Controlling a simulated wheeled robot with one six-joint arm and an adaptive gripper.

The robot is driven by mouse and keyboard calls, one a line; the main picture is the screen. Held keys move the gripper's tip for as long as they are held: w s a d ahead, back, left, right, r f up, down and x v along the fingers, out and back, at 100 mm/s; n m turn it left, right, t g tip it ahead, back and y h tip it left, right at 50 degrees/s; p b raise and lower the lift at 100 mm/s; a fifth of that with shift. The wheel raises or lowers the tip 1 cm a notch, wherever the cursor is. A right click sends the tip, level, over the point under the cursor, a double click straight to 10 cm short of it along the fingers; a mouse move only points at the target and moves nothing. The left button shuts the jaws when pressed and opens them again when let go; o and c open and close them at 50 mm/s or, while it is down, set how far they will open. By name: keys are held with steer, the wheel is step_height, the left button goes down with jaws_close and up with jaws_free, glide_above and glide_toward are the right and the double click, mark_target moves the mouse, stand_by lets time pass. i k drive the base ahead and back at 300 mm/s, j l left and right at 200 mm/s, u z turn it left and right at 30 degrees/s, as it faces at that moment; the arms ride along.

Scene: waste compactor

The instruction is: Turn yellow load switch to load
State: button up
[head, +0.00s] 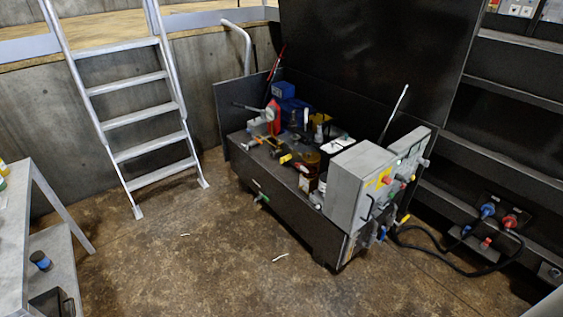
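A grey control box (352,188) stands at the front right corner of the dark compactor unit (283,209). Its panel (409,160) faces right and is seen at a steep angle. Small red, green and grey controls stick out from the panel. A small yellow part (405,218) juts out low by the box. I cannot tell which part is the yellow load switch or how it is set. My gripper is not in view.
A black cable (440,248) runs over the floor from the unit to blue and red plugs (488,210) on the right. A metal ladder (128,110) leans at the back left. A grey table (20,220) stands at the left edge. The brown floor (190,270) in front is mostly clear.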

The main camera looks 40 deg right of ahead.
mark_target(286, 157)
steer(key=z, duration=0.4)
steer(key=i+j+z, duration=0.3)
steer(key=i, duration=0.15)
steer(key=i+j+z, duration=0.35)
steer(key=i+j, duration=0.6)
steer(key=i+j+z, duration=0.15)
steer(key=i+j, duration=1.1)
steer(key=j, duration=0.15)
steer(key=l+z, duration=0.05)
